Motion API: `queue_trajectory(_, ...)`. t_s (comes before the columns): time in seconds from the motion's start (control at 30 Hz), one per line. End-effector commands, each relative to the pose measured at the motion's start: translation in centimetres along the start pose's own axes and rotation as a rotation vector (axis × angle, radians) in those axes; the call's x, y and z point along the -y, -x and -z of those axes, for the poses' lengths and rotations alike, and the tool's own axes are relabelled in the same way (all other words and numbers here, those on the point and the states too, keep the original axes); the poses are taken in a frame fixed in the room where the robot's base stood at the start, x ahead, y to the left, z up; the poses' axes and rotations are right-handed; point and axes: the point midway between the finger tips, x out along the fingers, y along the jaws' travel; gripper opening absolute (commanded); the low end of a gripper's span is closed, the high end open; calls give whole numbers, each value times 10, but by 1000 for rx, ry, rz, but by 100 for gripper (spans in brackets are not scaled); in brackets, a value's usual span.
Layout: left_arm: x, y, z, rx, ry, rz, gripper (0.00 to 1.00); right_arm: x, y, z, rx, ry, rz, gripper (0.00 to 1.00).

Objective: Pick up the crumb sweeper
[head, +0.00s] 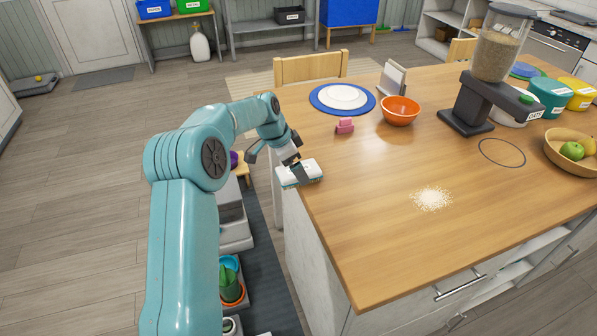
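The crumb sweeper (313,168), white on top with a teal lower edge, is at the left edge of the wooden table (385,240). My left gripper (299,174) comes down from above onto the sweeper, with a dark finger across its top. The other finger is hidden, so I cannot tell whether it is closed on the sweeper. I cannot tell whether the sweeper rests on the table or is slightly raised. My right gripper is not in view.
A pile of pale crumbs (432,198) lies on the table. Behind are a pink object (345,126), a blue-rimmed plate (342,97) and an orange bowl (399,111). A grain dispenser (478,103) and a fruit bowl (567,150) stand to the right. The front middle is clear.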

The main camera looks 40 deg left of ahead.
Motion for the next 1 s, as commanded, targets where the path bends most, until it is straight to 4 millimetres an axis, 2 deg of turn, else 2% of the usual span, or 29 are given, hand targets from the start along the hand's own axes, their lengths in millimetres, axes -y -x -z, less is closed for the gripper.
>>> queue_trajectory(0.13, 1, -20, 1, 1, 0, -2, 100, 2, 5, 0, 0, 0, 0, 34)
queue_trajectory(0.4, 1, -26, 0, 0, 0, 0, 100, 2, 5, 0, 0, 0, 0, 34)
queue_trajectory(0.43, 1, -26, 1, 0, 0, 0, 97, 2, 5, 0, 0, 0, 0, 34)
queue_trajectory(0.6, 1, -26, 0, 1, 0, 0, 43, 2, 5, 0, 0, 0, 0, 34)
queue_trajectory(0.87, 1, -25, 0, 0, 0, 0, 43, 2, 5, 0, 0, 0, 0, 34)
queue_trajectory(1.0, 1, -18, 4, -1, -1, 1, 43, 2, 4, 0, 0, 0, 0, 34)
